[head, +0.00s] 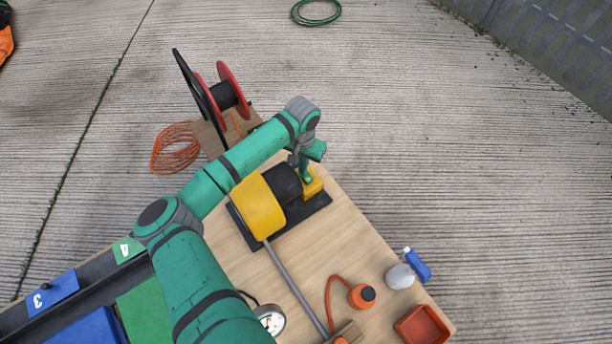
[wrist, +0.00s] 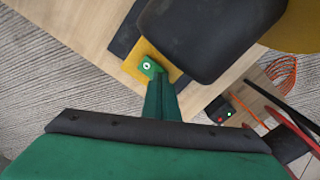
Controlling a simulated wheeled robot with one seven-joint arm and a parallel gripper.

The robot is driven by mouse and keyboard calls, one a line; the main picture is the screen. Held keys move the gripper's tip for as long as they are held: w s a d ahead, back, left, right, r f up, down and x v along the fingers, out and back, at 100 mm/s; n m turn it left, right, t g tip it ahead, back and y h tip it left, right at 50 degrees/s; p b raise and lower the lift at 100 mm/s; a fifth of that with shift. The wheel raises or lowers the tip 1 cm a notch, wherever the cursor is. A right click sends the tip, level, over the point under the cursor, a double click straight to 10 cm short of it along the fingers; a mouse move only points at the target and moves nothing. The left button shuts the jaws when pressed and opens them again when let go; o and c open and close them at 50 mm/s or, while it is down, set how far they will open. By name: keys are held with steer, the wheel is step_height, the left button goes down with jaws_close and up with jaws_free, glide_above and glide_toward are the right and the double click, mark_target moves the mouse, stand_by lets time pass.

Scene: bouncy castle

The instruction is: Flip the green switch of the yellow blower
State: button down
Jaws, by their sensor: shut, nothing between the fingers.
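The yellow blower (head: 258,208) stands on a dark base plate on the wooden table, with its black motor (head: 282,181) on the right side. A yellow switch box (head: 316,187) sits beside the motor; it also shows in the wrist view (wrist: 135,66). The green switch (wrist: 148,66), with a white ring mark, is on that box. My gripper (head: 306,178) is shut and empty, pointing down over the box. In the wrist view its fingertips (wrist: 157,82) overlap the switch's near edge; I cannot tell whether they touch. In the head view the switch is not distinct from my green fingers.
A red-and-black cable reel (head: 228,92) stands behind.

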steer(key=shift+w+d+f, duration=0.1)
steer(key=shift+f, duration=0.5)
stand_by(0.3)
steer(key=shift+r, duration=0.1)
steer(key=shift+d+r, duration=0.15)
steer(key=shift+r, duration=0.05)
steer(key=shift+a+r, duration=0.25)
steer(key=shift+r, duration=0.6)
steer(key=shift+d+r, duration=0.15)
steer(key=shift+r, duration=2.25)
